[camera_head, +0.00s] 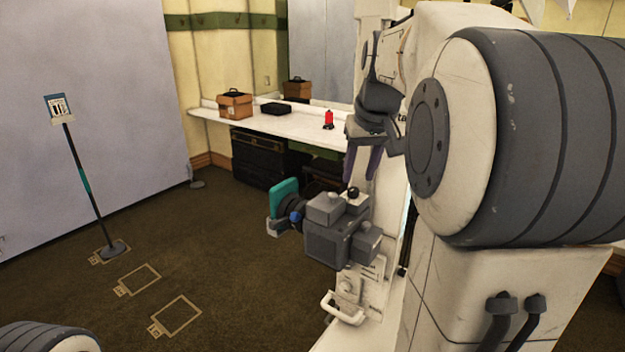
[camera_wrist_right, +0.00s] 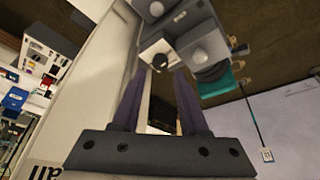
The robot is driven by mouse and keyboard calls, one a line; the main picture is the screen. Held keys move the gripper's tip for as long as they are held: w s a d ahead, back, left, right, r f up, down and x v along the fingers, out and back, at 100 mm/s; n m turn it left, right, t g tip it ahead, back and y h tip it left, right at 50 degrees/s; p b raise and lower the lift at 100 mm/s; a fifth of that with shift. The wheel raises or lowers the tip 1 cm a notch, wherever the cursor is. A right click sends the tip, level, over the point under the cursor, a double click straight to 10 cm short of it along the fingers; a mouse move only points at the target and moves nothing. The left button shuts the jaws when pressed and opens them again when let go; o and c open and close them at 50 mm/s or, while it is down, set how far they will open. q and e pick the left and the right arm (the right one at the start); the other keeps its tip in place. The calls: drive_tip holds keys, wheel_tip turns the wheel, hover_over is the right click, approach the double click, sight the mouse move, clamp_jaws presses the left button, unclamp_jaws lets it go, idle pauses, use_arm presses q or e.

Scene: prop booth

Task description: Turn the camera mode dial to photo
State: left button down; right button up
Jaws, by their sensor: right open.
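The camera (camera_head: 335,243) is a grey boxy body with a teal lens hood (camera_head: 285,194) at its left end, in the middle of the head view. A small dark round knob (camera_head: 352,192), likely the mode dial, sits on top of it. The camera also shows in the wrist view (camera_wrist_right: 201,45), with the knob (camera_wrist_right: 160,61) on a pale block. My right gripper (camera_head: 361,180) points down just above the knob, open and empty. In the wrist view its fingertips (camera_wrist_right: 160,73) stand either side of the knob; contact cannot be told. I cannot read any dial marks. My left gripper is out of view.
A white counter (camera_head: 290,124) at the back holds an orange-brown box (camera_head: 235,105), a black case (camera_head: 275,109) and a small red lamp (camera_head: 328,119). A sign on a pole (camera_head: 84,180) stands left. Brown floor (camera_head: 220,240) between has outlined marks and free room.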

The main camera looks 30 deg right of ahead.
sight(352, 189)
drive_tip(key=shift+x, duration=2.25)
clamp_jaws()
drive_tip(key=shift+a, duration=0.1)
drive_tip(key=m+h, duration=0.1)
drive_tip(key=m, duration=0.2)
drive_tip(key=shift+w+a+g, duration=0.1)
drive_tip(key=shift+w+g, duration=0.05)
drive_tip(key=shift+g, duration=0.15)
drive_tip(key=m, duration=0.2)
drive_tip(key=shift+w+a+m+g+h, duration=0.1)
drive_tip(key=shift+m+g+h, duration=0.2)
drive_tip(key=shift+m+h, duration=0.1)
drive_tip(key=m+g, duration=0.1)
drive_tip(key=m, duration=0.2)
drive_tip(key=m+g+h, duration=0.1)
drive_tip(key=m, duration=0.1)
drive_tip(key=shift+w+m, duration=0.2)
drive_tip(key=shift+m, duration=0.2)
